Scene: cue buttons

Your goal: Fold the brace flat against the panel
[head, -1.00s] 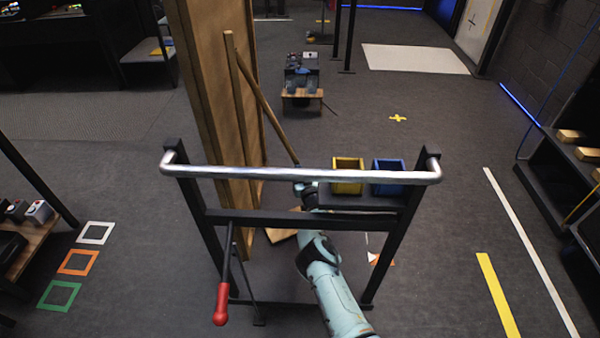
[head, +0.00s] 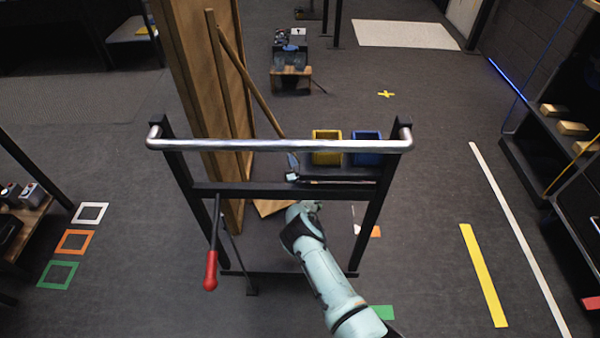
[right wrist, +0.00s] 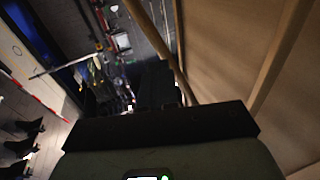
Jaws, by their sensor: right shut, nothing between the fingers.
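The panel (head: 190,85) is a tall wooden board standing upright left of centre in the head view. The brace (head: 250,85) is a thin wooden bar slanting out from near the panel's top, down to the right. It stands at an angle away from the panel. In the right wrist view, the brace (right wrist: 155,45) runs diagonally beside the panel (right wrist: 235,45). My right gripper (head: 292,168) is shut and empty near the brace's lower end, partly hidden by my wrist and the rail. I cannot tell whether it touches the brace. My left gripper is not in view.
A metal rail (head: 230,145) on a black frame stands in front, with a red-handled lever (head: 210,270) at its left. A yellow bin (head: 327,155) and a blue bin (head: 366,157) sit behind the rail. Open floor lies to the right, before a dark shelf.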

